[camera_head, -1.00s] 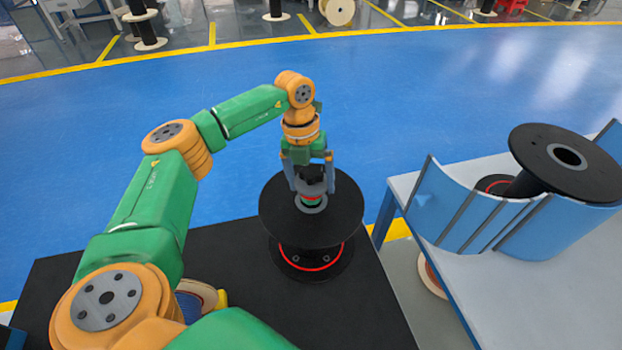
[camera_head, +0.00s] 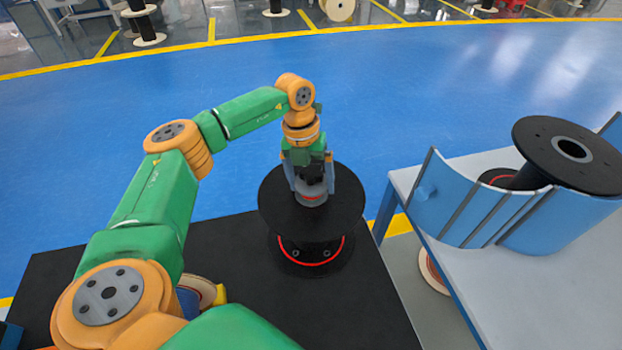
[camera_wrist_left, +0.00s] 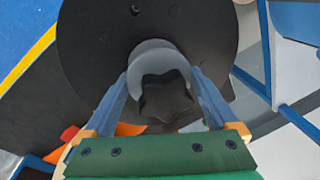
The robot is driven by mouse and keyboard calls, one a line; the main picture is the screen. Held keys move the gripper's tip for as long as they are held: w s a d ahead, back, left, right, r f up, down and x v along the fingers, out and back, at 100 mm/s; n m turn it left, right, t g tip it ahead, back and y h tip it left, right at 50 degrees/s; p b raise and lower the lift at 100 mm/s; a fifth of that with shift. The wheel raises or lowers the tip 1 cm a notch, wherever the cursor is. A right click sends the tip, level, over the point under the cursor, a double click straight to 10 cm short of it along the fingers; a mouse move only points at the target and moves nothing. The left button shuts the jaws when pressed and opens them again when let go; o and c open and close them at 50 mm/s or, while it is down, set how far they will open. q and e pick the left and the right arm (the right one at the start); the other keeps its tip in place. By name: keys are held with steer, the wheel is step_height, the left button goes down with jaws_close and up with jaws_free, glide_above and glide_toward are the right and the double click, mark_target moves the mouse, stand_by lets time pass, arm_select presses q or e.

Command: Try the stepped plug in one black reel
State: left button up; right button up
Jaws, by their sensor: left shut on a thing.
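The black reel (camera_head: 345,205) stands upright on its flange on the black platform, its top disc facing up. My left gripper (camera_head: 312,186) points down over the reel's centre and is shut on the stepped plug (camera_head: 312,198). The plug is grey with a red band low down, and its lower end is hidden in the reel's hub. In the left wrist view the plug's grey rim (camera_wrist_left: 152,52) and dark star-shaped knob (camera_wrist_left: 166,98) lie between the fingers, over the reel's disc (camera_wrist_left: 95,35). My right gripper is not in view.
A second black reel (camera_head: 535,150) stands at the right beside a curved blue panel (camera_head: 460,205) on a grey table (camera_head: 520,285). A pale-flanged reel (camera_head: 200,288) is partly hidden behind my arm. The black platform (camera_head: 245,260) is bare in front of the reel.

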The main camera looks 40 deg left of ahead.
mark_target(308, 170)
arm_select(q)
steer(key=shift+f, duration=0.35)
steer(key=o, duration=1.2)
steer(key=shift+c, duration=0.2)
steer(key=r, duration=0.4)
steer(key=a+r, duration=0.1)
steer(key=r, duration=0.2)
